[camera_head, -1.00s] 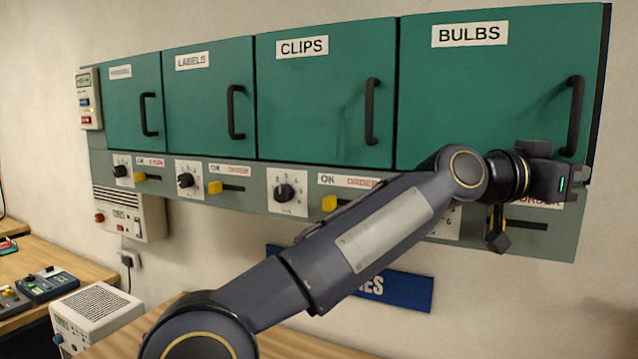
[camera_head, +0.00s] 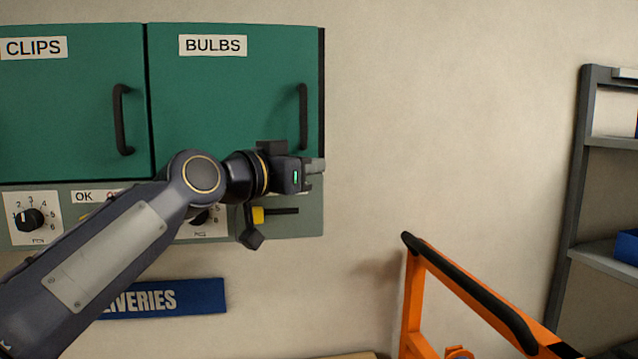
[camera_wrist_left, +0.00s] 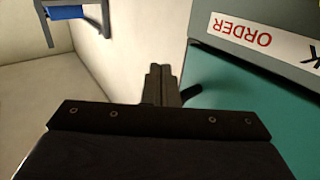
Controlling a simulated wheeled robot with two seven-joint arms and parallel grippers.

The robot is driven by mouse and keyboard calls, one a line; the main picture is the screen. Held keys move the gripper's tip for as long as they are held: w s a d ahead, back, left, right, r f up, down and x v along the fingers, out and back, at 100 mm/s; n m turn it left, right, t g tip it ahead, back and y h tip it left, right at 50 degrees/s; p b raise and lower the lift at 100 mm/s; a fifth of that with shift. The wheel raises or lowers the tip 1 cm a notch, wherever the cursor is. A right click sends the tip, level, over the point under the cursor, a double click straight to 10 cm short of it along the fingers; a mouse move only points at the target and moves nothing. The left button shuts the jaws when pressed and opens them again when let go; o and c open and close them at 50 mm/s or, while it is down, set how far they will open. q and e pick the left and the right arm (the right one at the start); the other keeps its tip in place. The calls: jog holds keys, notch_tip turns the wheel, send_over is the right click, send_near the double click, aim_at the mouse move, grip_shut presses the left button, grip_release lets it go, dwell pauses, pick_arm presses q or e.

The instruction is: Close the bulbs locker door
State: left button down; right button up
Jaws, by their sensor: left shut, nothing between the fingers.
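The green bulbs locker door (camera_head: 225,85) is in the head view, labelled BULBS, with a black vertical handle (camera_head: 303,115) near its right edge. It looks flush with the clips door; I cannot tell whether a narrow gap is left. My left gripper (camera_head: 315,170) is at the door's lower right corner, just below the handle; contact is unclear. In the left wrist view its fingers (camera_wrist_left: 160,85) are together and empty, beside the green door (camera_wrist_left: 245,105). My left arm hides part of the panel below the door. My right gripper is not in view.
The clips locker door (camera_head: 70,100) is at the left, shut. A panel with dials and a yellow slider (camera_head: 258,215) runs below. An orange frame with a black rail (camera_head: 415,300) stands at the lower right, and a grey shelf (camera_head: 573,180) at the far right. The wall between is bare.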

pick_arm(q)
jog(key=s+d+b, duration=0.2)
jog(key=s+d, duration=0.1)
jog(key=s, duration=0.7)
jog(key=s+a+f+n+g+y, duration=0.25)
jog(key=a+f, duration=0.45)
jog(key=f, duration=0.5)
jog(key=s+a+f+n+g+y, duration=0.1)
jog(key=s+a+f+n+y, duration=0.2)
jog(key=a+f, duration=0.6)
jog(key=s+a+f+n+g, duration=0.1)
jog(key=s+f+g, duration=0.1)
jog(key=s+f, duration=0.6)
jog(key=s+f+n+g+y, duration=0.1)
jog(key=s+f+n+g, duration=0.1)
jog(key=s+f, duration=0.7)
notch_tip(320, 180, down, 8)
jog(key=shift+s+a+r+g, duration=0.1)
jog(key=shift+s+a+g, duration=0.2)
jog(key=shift+g, duration=0.45)
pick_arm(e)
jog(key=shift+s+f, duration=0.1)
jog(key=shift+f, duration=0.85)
pick_arm(q)
jog(key=shift+w+a+n, duration=0.1)
jog(key=shift+n, duration=0.15)
